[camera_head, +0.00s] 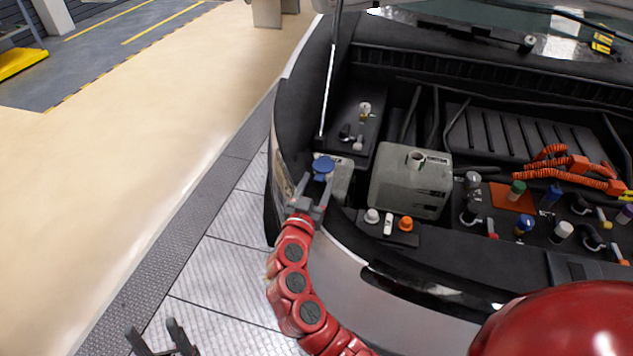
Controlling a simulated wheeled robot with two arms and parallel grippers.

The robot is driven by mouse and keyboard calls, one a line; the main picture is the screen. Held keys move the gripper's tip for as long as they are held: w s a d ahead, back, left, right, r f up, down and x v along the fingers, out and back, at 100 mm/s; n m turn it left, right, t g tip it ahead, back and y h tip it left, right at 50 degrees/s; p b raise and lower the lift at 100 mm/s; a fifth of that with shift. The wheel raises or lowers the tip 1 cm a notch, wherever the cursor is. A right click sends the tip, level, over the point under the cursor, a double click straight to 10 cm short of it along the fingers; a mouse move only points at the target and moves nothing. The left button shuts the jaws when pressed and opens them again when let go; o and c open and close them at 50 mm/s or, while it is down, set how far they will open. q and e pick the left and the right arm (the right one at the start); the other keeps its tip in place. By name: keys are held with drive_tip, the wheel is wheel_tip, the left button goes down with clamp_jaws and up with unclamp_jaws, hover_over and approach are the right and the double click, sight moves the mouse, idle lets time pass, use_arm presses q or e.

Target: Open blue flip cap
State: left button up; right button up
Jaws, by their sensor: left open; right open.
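The blue flip cap (323,165) sits on a small pale reservoir (343,178) at the left side of the engine bay. It looks closed, but the gripper partly hides its lower side. My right gripper (316,182), on the red arm, is open just in front of the cap, with its fingers pointing at it. I cannot tell whether the fingers touch the cap. My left gripper (160,338) is open and empty at the bottom left edge, over the floor plates, far from the car.
A larger grey tank (410,182) stands right of the reservoir. White and orange caps (406,224) sit in front of it. A thin hood prop (331,80) rises close behind the blue cap. Orange cables (565,168) lie at right. Floor at left is clear.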

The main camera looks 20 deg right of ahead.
clamp_jaws()
idle(0.3)
idle(1.1)
